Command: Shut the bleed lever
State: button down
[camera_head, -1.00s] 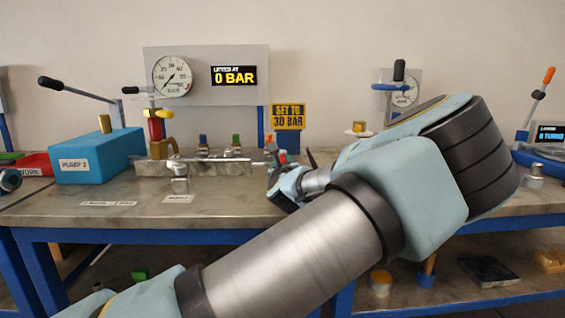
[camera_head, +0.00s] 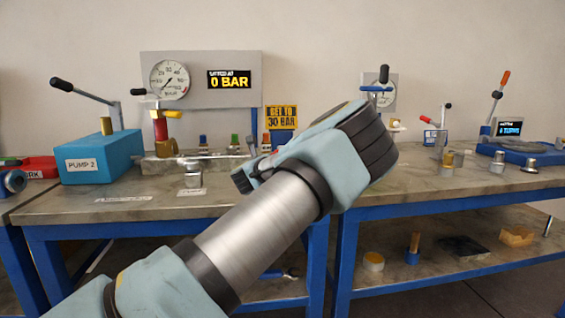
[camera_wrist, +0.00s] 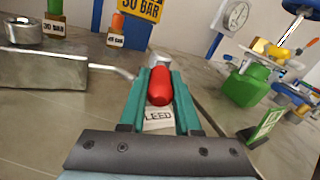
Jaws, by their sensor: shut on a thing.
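The bleed lever's red grip (camera_wrist: 160,88) shows in the wrist view, between the teal fingers of my gripper (camera_wrist: 162,72). My gripper is shut on this red grip. A white label reading "LEED", its first letter covered, lies under the grip (camera_wrist: 159,118). A thin metal rod (camera_wrist: 112,70) runs from the metal block (camera_wrist: 50,70) toward the fingers; its join to the grip is hidden. In the head view my arm hides the lever and the fingertips.
A gauge panel reading 0 BAR (camera_head: 230,79) stands behind the block. A yellow "SET TO 30 BAR" sign (camera_head: 281,118) is near my wrist. The blue PUMP 2 box (camera_head: 90,158) is at left. A second bench (camera_head: 480,182) with fittings is at right.

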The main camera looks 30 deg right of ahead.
jog(key=m+g+h+b, duration=0.1)
jog(key=w+a+m+g+h+b, duration=0.1)
jog(key=g, duration=0.1)
jog(key=w+m+g+h+b, duration=0.1)
jog(key=m+g, duration=0.1)
jog(key=shift+w+a+f+h, duration=0.1)
jog(key=shift+a+f+h, duration=0.05)
jog(key=shift+a+h, duration=0.25)
jog(key=shift+w+a+m+g+h+b, duration=0.1)
jog(key=shift+w+m+g+h+b, duration=0.3)
jog(key=shift+m+g+h+b, duration=0.5)
jog(key=shift+r+g+y, duration=0.2)
jog(key=shift+g+y, duration=0.1)
jog(key=shift+g, duration=0.1)
jog(key=shift+p, duration=0.3)
jog(key=c, duration=0.6)
grip_release()
jog(key=b+v, duration=0.1)
jog(key=v, duration=0.9)
jog(key=shift+s+a, duration=0.2)
jog(key=shift+a, duration=0.15)
jog(key=shift+c, duration=0.4)
